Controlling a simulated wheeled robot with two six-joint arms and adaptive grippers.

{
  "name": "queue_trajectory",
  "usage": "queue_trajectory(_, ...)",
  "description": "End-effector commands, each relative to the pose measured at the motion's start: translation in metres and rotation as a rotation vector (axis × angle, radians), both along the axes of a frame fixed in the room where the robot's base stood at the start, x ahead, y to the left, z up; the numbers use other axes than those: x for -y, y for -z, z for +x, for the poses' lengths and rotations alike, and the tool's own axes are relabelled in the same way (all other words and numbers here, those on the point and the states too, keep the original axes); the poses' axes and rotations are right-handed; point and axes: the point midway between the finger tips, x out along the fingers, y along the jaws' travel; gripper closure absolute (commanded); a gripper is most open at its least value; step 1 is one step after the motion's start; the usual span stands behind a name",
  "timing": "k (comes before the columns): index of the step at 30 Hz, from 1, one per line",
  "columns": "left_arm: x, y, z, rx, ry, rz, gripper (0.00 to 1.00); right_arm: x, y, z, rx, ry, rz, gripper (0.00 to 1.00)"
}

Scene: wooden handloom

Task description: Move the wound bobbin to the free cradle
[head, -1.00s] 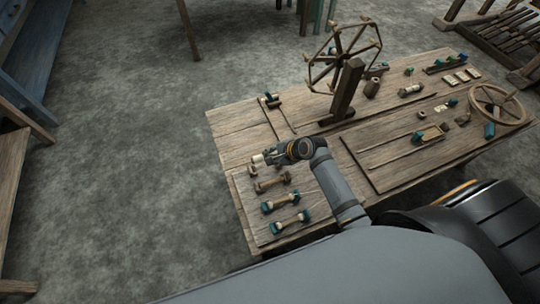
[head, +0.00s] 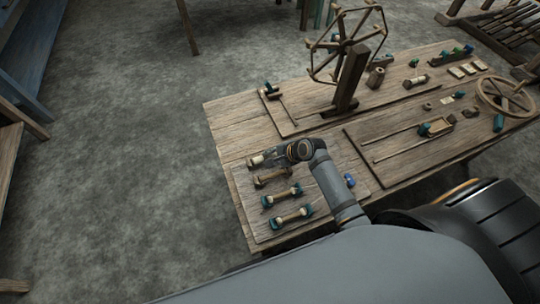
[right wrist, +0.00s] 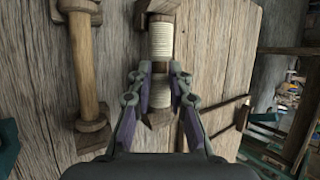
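The wound bobbin, with cream thread, shows at the left of my right gripper in the head view (head: 257,161). In the right wrist view the wound bobbin (right wrist: 161,40) runs up the middle, in line with the wooden end blocks of a cradle (right wrist: 157,7). My right gripper (right wrist: 160,72) has its fingertips on both sides of the bobbin's middle and looks shut on it; the fingers hide part of it. A bare wooden bobbin or holder (head: 272,178) lies alongside, and shows left in the wrist view (right wrist: 86,70). My left gripper is not in view.
Two teal-ended bobbins lie nearer on the same board (head: 281,195) (head: 291,217). A blue knob (head: 350,180) sits right of my forearm. A spoked winding wheel (head: 345,45) stands behind. A tray board (head: 440,125) with sticks lies to the right.

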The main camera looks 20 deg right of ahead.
Motion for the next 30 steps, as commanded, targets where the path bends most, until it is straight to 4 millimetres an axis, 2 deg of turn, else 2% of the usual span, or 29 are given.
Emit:
queue_trajectory(1,0.000,0.000,0.000,0.000,0.000,0.000,0.57,0.000,0.000,0.000,0.000,0.000,0.000,0.75)
queue_trajectory(6,-0.001,0.000,0.000,0.000,0.001,0.001,0.57,0.000,0.000,0.000,0.000,0.000,0.000,0.55)
queue_trajectory(17,-0.004,0.000,-0.002,-0.002,0.001,0.005,0.57,0.004,-0.006,-0.003,0.001,0.001,-0.002,0.55)
queue_trajectory(20,-0.003,0.000,-0.001,-0.002,0.000,0.004,0.57,0.012,-0.019,-0.013,0.002,-0.001,-0.005,0.55)
queue_trajectory(27,-0.002,0.000,-0.001,-0.001,0.001,0.003,0.57,0.036,-0.066,-0.045,0.001,-0.004,-0.008,0.55)
queue_trajectory(30,-0.002,0.000,-0.001,-0.001,0.001,0.002,0.57,0.044,-0.078,-0.053,0.000,-0.002,-0.007,0.55)
